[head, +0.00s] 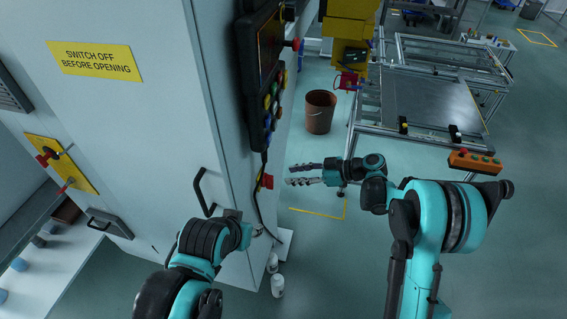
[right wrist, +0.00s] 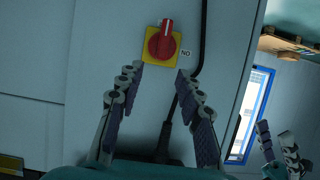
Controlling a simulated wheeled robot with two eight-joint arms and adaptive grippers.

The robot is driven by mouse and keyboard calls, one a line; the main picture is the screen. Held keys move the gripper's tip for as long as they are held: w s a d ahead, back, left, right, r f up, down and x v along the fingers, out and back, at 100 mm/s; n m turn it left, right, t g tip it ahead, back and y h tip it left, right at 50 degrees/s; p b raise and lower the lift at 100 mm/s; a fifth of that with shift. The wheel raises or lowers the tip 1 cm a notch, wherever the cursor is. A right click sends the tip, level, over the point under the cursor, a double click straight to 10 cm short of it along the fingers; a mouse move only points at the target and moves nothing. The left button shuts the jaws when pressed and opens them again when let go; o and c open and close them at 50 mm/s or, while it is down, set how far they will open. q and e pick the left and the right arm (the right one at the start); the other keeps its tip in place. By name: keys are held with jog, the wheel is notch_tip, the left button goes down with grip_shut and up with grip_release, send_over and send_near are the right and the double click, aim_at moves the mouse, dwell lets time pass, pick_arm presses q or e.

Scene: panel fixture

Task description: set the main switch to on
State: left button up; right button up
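The main switch, a red rotary knob (right wrist: 161,42) on a yellow plate, is on the grey cabinet wall at the top of the right wrist view. Its pale pointer mark points up in the picture; a label reading "NO" in this view sits at its lower right. In the head view the switch (head: 267,181) shows small on the cabinet's side. My right gripper (head: 288,175) is open and empty in front of it, fingers apart and short of the knob. My left gripper (right wrist: 275,129) shows at the right wrist view's lower right, fingers apart; the head view hides it.
A control panel with coloured buttons (head: 273,100) hangs above the switch, with a dark cable running down past it. A cabinet handle (head: 203,192) is to the left. A brown bucket (head: 320,112) and a metal-framed table (head: 430,95) stand behind. Floor between is clear.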

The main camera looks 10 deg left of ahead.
aim_at(268, 182)
jog(key=b+x, duration=0.1)
jog(key=x, duration=0.6)
jog(key=shift+a, duration=0.45)
jog(key=shift+f, duration=0.1)
jog(key=shift+c, duration=0.3)
grip_shut()
